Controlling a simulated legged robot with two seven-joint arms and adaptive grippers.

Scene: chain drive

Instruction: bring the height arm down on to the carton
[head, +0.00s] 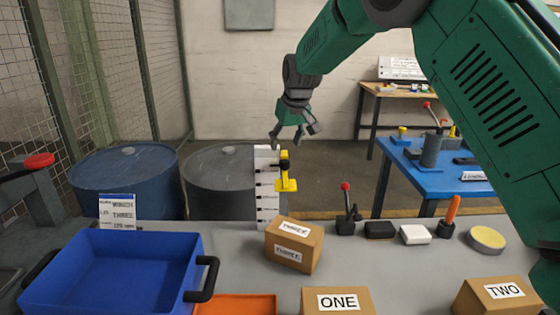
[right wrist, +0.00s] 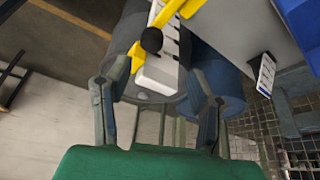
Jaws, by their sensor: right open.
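The height arm (head: 287,185) is yellow with a black knob (head: 284,166). It sits high on a white upright scale (head: 267,200) with dark marks, well above the carton. The carton (head: 284,234), a brown box labelled THREE, stands turned at an angle on the grey bench near the foot of the scale. My right gripper (head: 293,136) is open and empty, above the height arm. In the right wrist view, its fingers (right wrist: 160,95) are spread, with the white scale top, the black knob (right wrist: 151,40) and yellow parts beyond them. My left gripper is out of view.
A blue tray (head: 120,236) with black handles stands left, beside an orange tray (head: 236,305). Cartons ONE (head: 338,301) and TWO (head: 495,296) are at the front. A red-knobbed lever (head: 346,213) and small blocks stand right of the scale. Drums (head: 128,180) stand behind.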

